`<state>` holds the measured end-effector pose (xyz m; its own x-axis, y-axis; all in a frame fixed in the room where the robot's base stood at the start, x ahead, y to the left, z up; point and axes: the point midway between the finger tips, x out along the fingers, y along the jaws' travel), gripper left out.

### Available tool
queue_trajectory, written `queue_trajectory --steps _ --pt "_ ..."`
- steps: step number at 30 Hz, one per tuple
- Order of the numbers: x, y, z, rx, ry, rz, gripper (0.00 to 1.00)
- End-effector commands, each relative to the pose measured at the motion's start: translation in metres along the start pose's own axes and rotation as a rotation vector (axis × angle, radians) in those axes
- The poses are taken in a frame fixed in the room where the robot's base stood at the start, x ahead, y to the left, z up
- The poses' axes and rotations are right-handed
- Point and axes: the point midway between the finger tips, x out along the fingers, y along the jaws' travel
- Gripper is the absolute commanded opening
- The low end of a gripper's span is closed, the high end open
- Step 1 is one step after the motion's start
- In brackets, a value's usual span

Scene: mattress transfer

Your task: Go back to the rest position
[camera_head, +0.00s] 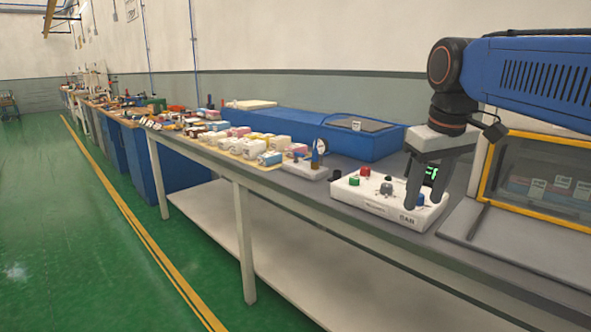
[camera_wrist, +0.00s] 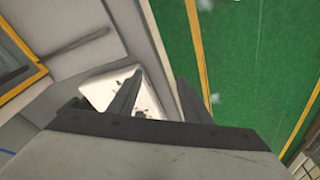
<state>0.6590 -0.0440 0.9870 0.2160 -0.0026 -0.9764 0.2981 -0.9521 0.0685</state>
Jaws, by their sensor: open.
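My gripper (camera_head: 426,183) is open at the right of the head view, fingers pointing down. It hangs over or just in front of a white control box (camera_head: 378,207) with several coloured knobs on the bench; I cannot tell whether the fingertips touch it. Nothing shows between the fingers. In the wrist view my gripper (camera_wrist: 157,97) has its two fingers apart, with part of the white box (camera_wrist: 112,90) beside and behind the left finger. The fingers hide part of the box.
A yellow-framed case (camera_head: 484,192) stands close to the right of my gripper. A long blue unit (camera_head: 300,128) lies along the wall. Several small boxes (camera_head: 236,142) crowd the bench leftward. The green floor (camera_head: 90,240) in front of the bench is clear.

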Motion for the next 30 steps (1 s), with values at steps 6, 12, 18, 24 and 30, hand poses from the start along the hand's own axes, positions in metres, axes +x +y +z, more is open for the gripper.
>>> queue_trajectory --steps 6,12,18,24,30 --pt "0.048 -0.010 0.069 0.095 0.059 0.012 0.44" --pt "0.099 -0.022 0.129 0.181 0.115 0.021 0.44" --pt "0.151 -0.034 0.181 0.258 0.163 0.026 0.44" --pt "0.179 -0.040 0.207 0.300 0.191 0.028 0.44" --pt "0.184 -0.041 0.211 0.307 0.195 0.029 0.44"
